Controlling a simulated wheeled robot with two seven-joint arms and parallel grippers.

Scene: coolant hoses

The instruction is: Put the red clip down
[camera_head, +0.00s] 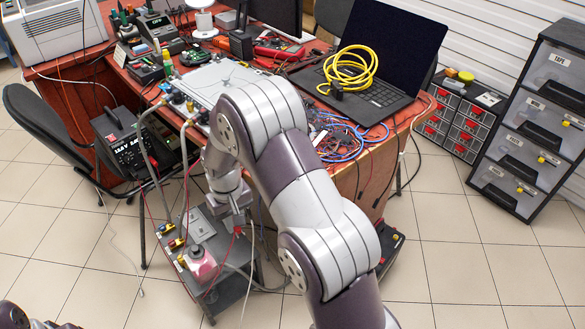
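My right arm comes in from the bottom and bends down over a low grey cart in front of the desk. Its gripper (238,224) is small in the picture, points down above the cart's right side, and seems shut on a small red clip (238,231). A thin red lead runs from there down to the cart. The fingers are too small to see in detail. My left gripper is out of view; only a bit of dark arm shows at the bottom left corner.
The cart (232,285) bears a grey box, yellow connectors (176,243) and a pink-red container (202,265). Grey hoses hang from the desk (372,170) to it. A black charger-like box (122,142) stands left. Drawer units (530,130) stand right. Tiled floor is clear at right.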

